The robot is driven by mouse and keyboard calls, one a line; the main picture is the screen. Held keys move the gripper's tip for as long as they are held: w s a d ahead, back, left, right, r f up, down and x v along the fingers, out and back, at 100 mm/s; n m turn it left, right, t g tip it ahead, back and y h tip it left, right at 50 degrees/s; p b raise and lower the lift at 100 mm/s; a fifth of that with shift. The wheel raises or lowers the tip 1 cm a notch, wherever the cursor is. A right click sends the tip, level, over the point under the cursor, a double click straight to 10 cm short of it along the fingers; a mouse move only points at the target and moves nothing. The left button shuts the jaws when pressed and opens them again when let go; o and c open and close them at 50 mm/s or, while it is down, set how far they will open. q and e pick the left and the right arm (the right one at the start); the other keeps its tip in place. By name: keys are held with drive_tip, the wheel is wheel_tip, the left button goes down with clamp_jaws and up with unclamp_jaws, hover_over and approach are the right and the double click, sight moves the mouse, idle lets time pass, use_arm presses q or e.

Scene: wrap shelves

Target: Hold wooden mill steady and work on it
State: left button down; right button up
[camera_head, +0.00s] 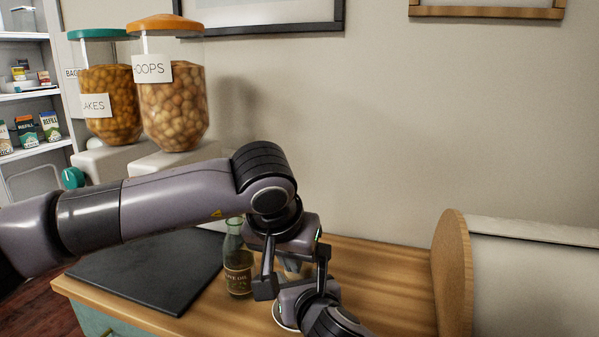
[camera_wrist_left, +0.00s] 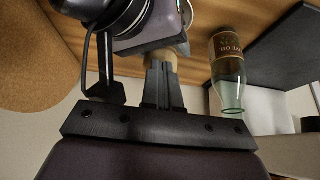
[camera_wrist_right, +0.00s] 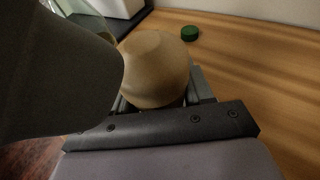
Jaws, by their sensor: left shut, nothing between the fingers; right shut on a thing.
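The tan wooden mill (camera_wrist_right: 155,68) stands between the fingers of my right gripper (camera_wrist_right: 162,92) in the right wrist view. The right gripper is shut on it. In the left wrist view only a small tan part of the mill (camera_wrist_left: 167,56) shows, just beyond the fingertips of my left gripper (camera_wrist_left: 163,72). The left gripper's fingers are together and empty, close to the mill and the right gripper; I cannot tell whether they touch it. In the head view the left gripper (camera_head: 290,266) is over the counter, and both grippers hide most of the mill.
An olive oil bottle (camera_head: 238,262) stands just left of the grippers. A dark slab (camera_head: 150,270) lies on the wooden counter (camera_head: 385,280). A small green cap (camera_wrist_right: 190,33) lies behind the mill. A roll holder with a wooden end (camera_head: 453,270) stands at right. Cereal dispensers (camera_head: 172,105) stand behind.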

use_arm(q)
wheel_tip(320, 180, up, 5)
drive_tip(key=shift+f, duration=0.2)
idle(0.3)
use_arm(e)
drive_tip(key=o, duration=1.3)
drive_tip(key=shift+s+d, duration=0.1)
